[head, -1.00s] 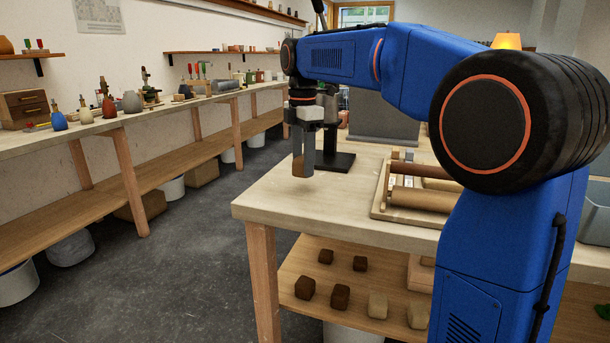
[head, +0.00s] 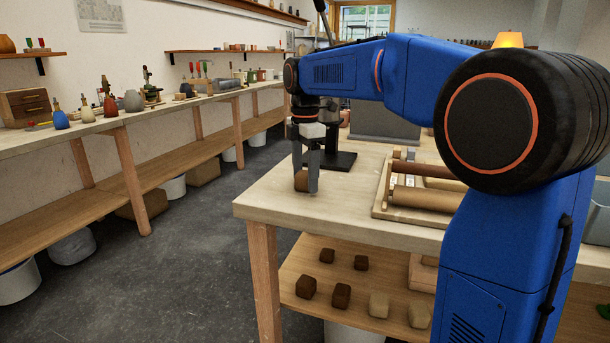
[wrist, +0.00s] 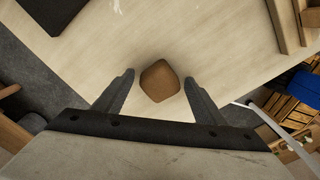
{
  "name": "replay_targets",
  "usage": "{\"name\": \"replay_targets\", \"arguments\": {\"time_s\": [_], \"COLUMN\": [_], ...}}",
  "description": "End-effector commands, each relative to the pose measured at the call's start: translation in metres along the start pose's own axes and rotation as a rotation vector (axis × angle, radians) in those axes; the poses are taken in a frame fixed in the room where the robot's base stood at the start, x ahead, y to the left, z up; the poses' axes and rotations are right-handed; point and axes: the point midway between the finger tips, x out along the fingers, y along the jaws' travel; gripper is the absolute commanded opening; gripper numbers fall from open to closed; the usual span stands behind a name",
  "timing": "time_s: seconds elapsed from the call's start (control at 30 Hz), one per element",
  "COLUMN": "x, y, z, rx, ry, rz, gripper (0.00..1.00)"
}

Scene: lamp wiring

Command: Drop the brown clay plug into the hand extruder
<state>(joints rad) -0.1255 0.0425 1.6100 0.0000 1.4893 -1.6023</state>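The brown clay plug (head: 301,181) is a small rounded block at or just above the tabletop, near the table's left end. It also shows in the wrist view (wrist: 159,81), between the two fingers. My gripper (wrist: 158,88) points down over the table and is open, with a visible gap on each side of the plug. In the head view my gripper (head: 307,184) partly covers the plug. Behind it stands a black base (head: 340,161) with a post, which appears to be the hand extruder. A dark lever (head: 323,18) shows above my arm; the extruder's middle is hidden.
A wooden tray (head: 385,214) with rolling pins lies right of the gripper on the table (head: 285,205). Several clay blocks (head: 341,295) sit on the shelf below. Bare tabletop surrounds the plug. A long bench (head: 125,120) runs along the left wall.

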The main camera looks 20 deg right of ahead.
Motion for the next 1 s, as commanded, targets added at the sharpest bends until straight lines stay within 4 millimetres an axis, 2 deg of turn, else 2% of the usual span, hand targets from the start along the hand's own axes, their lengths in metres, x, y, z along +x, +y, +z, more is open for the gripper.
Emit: {"name": "replay_targets", "arguments": {"time_s": [0.27, 0.37, 0.8, 1.0], "x": [-0.008, -0.021, -0.101, -0.119], "y": [0.001, 0.001, 0.001, 0.0], "z": [0.0, 0.0, 0.0, 0.0], "rx": [0.0, 0.0, 0.0, 0.0], "ry": [0.0, 0.0, 0.0, 0.0], "rz": [0.002, 0.003, 0.002, 0.0], "gripper": [0.65, 0.65, 0.65, 0.65]}}
